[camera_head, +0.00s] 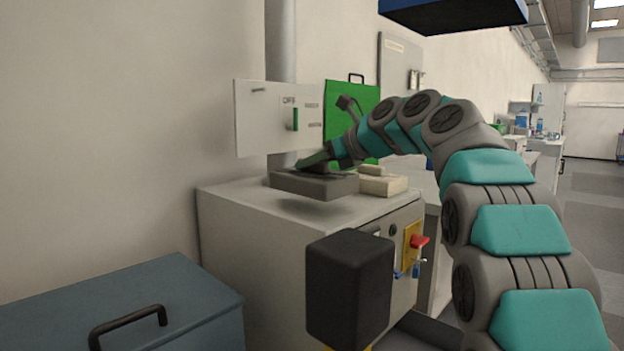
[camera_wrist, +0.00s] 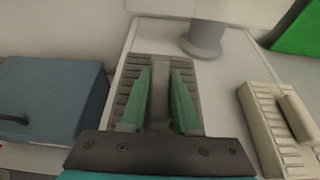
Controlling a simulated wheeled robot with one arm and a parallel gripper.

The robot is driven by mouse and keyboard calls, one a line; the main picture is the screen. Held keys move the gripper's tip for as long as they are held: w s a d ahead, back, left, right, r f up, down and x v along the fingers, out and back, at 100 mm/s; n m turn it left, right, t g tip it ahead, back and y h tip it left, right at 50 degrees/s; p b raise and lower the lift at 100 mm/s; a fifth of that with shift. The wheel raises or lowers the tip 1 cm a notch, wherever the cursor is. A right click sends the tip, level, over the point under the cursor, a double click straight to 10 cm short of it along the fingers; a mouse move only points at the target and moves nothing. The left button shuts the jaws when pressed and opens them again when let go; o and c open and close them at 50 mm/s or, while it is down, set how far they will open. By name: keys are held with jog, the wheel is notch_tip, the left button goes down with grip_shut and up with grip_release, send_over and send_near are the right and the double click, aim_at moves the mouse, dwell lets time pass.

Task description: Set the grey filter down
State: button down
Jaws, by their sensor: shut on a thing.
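The grey filter (camera_head: 314,184) is a flat, dark grey block with ribs along its sides. In the wrist view the green fingers of my gripper (camera_wrist: 160,100) stand on both sides of a raised middle rib of the grey filter (camera_wrist: 129,95). My gripper hides part of the filter.
A cream ribbed block (camera_head: 383,185) lies to the right on the cabinet, with a smaller piece on it. A grey post (camera_wrist: 203,40) rises behind the filter. A white panel (camera_head: 278,118) hangs above. A blue-grey box (camera_head: 122,306) stands at the left front.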

aim_at(312, 178)
jog(key=shift+f+b, duration=0.6)
jog(key=shift+f, duration=1.1)
jog(key=shift+f, duration=0.15)
jog(key=c, duration=0.6)
grip_release()
jog(key=shift+c, duration=0.2)
jog(key=v, duration=1.2)
jog(key=shift+r, duration=0.25)
